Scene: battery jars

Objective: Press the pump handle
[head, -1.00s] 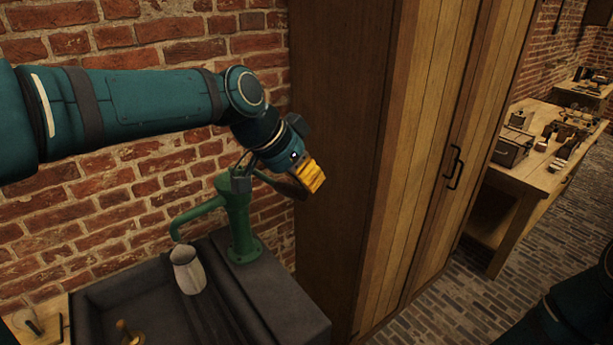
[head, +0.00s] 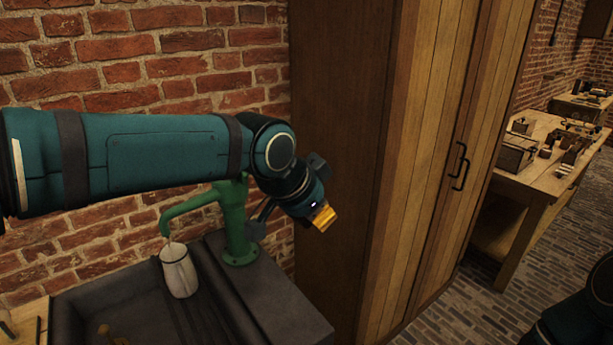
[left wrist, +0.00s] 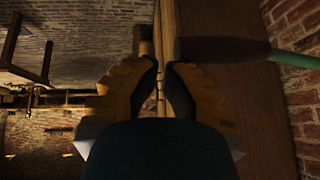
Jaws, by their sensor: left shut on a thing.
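The green pump (head: 236,225) stands on the dark ledge beside the sink, its spout over a pale jug (head: 178,272). A thin pale streak shows between spout and jug, perhaps water. My left gripper (head: 325,217) is low at the right of the pump, its yellow fingers shut on the pump handle. In the left wrist view the handle's dark grip (left wrist: 228,48) and green rod come in from the right to the gripper (left wrist: 160,62). In the head view my arm hides most of the handle. My right gripper is out of view.
A dark sink (head: 70,300) holds a small brass object (head: 108,335). A tall wooden cabinet (head: 420,150) stands close to the right of my left gripper. A workbench (head: 540,165) with several small items is farther right. A brick wall is behind the pump.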

